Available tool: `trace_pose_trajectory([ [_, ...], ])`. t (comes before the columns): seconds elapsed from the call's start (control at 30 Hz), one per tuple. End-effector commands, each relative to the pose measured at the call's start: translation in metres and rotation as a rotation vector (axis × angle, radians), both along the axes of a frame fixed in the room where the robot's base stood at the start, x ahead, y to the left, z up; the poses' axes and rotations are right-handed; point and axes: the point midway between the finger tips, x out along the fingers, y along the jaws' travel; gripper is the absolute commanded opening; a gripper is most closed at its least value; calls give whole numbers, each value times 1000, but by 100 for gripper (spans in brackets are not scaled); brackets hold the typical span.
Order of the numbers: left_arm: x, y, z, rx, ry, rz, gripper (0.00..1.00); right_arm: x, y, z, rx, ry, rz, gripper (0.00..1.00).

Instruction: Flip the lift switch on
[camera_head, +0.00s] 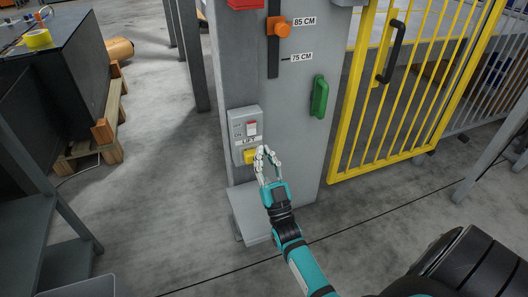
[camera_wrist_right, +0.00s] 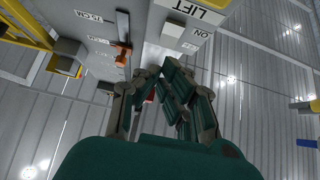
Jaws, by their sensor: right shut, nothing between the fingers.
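In the right wrist view the LIFT label (camera_wrist_right: 205,12), an ON mark (camera_wrist_right: 201,33) and the pale switch (camera_wrist_right: 173,29) show beyond my right gripper (camera_wrist_right: 158,70). My left gripper is out of view.
The grey column (camera_head: 290,150) carries an orange slider (camera_head: 279,27) by height labels and a green handle (camera_head: 319,97). A yellow barred gate (camera_head: 375,160) stands at right. A dark crate on a wooden pallet (camera_head: 103,130) is at left. Open floor lies between.

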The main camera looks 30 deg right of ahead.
Motion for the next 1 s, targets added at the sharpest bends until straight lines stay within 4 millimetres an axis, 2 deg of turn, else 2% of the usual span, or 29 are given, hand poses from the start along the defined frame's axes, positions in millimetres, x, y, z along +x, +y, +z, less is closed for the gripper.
trace_pose_trajectory([
  [0.53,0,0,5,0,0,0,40,-50,12,-67,1,5,0,0],
  [0.7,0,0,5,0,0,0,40,-57,13,-75,0,2,0,0],
  [1.0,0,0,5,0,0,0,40,-57,14,-76,0,2,0,0],
])
